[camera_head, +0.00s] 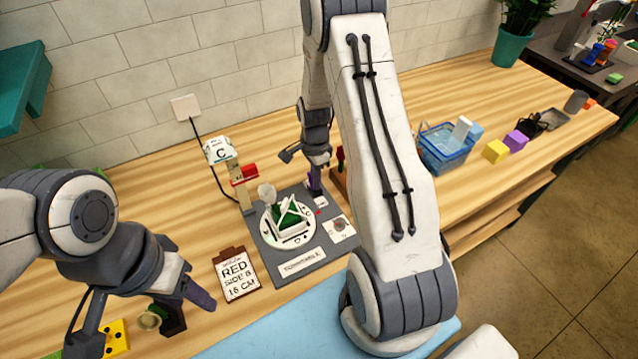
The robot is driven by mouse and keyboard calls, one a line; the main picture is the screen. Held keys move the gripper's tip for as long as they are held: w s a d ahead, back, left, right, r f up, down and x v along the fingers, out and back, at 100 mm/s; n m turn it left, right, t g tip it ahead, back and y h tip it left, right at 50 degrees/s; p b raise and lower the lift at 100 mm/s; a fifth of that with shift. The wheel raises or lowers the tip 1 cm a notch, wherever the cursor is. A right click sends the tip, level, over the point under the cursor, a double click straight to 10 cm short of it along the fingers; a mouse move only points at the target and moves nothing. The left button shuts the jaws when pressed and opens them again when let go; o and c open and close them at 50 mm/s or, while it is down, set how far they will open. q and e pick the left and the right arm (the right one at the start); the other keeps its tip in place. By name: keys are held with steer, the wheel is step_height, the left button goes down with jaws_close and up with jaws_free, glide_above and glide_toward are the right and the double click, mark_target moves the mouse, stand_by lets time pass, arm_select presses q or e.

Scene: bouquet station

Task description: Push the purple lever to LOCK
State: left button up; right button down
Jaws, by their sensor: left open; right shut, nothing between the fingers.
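The purple lever (315,180) stands at the back right of the dark grey turntable board (275,265). My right gripper (306,158) is shut and empty, pointing down right at the lever's top. It partly hides the lever, and I cannot tell whether they touch. The LOCK marking is too small to read; a small white label and a red spot lie in front of the lever. My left gripper (145,322) is open and empty, low over the table at the lower left.
A white round turntable (288,222) carries a green and white item. A clipboard (236,274) reading RED SIDE B 18 CM lies left of the board. A post with a red piece (243,174) stands behind. A blue basket (444,148) and colored blocks are at right, beyond my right arm.

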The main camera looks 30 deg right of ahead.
steer(key=shift+w+r+p, duration=0.35)
steer(key=shift+w+p, duration=0.1)
steer(key=shift+w, duration=0.1)
steer(key=shift+s+r, duration=0.1)
steer(key=shift+r, duration=0.1)
steer(key=shift+d+r+p, duration=0.15)
steer(key=shift+r+p, duration=0.6)
steer(key=shift+r, duration=0.05)
steer(key=r+p, duration=0.3)
steer(key=r, duration=0.1)
steer(key=shift+s, duration=0.25)
